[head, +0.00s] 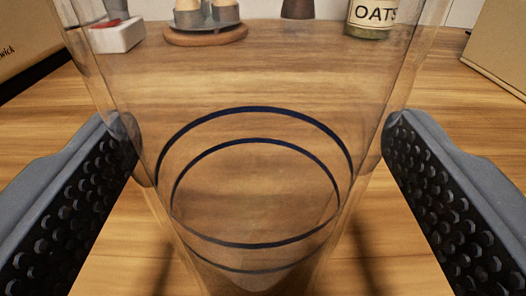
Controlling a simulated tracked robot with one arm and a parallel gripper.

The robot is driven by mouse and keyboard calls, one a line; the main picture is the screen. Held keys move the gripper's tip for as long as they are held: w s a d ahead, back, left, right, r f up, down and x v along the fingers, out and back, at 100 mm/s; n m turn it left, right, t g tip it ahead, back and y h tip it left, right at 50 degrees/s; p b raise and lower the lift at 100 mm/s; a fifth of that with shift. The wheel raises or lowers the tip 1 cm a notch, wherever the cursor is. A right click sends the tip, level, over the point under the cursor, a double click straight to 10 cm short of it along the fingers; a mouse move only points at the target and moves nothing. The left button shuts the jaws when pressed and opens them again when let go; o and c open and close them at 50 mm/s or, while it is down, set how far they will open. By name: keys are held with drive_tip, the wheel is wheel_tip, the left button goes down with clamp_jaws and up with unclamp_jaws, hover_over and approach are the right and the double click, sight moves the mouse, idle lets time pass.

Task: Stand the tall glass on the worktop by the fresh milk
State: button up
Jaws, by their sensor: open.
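The tall glass (255,200) is clear, with two dark blue rings around it, and fills the middle of the head view. It looks upright over the wooden worktop (440,100); its top runs out of the picture, and I cannot tell for sure that its base rests on the wood. My gripper (262,140) is open, with one black studded finger at the left of the glass and one at the right. The fingertips are very near the glass walls; I cannot tell whether they touch. No fresh milk is in view.
At the back stand a small white box (118,38), a round wooden board (205,36) bearing a grey holder, a dark object (297,9) and an OATS jar (372,18). Cardboard-coloured boxes stand at the left (30,40) and right (503,45). Worktop behind the glass is clear.

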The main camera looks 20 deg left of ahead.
sight(261, 253)
drive_tip(key=v, duration=0.3)
drive_tip(key=shift+s+d+r, duration=0.1)
drive_tip(key=shift+s, duration=0.25)
drive_tip(key=shift+s+d, duration=0.1)
drive_tip(key=shift+s, duration=0.2)
drive_tip(key=shift+s+d+f+b, duration=0.1)
drive_tip(key=shift+s+f+b, duration=0.1)
drive_tip(key=shift+b, duration=1)
drive_tip(key=b+v, duration=0.2)
drive_tip(key=b, duration=0.3)
drive_tip(key=b+v, duration=0.3)
drive_tip(key=b, duration=0.1)
drive_tip(key=shift+s+r+b, duration=0.1)
drive_tip(key=shift+s+b, duration=0.05)
drive_tip(key=shift+b, duration=0.25)
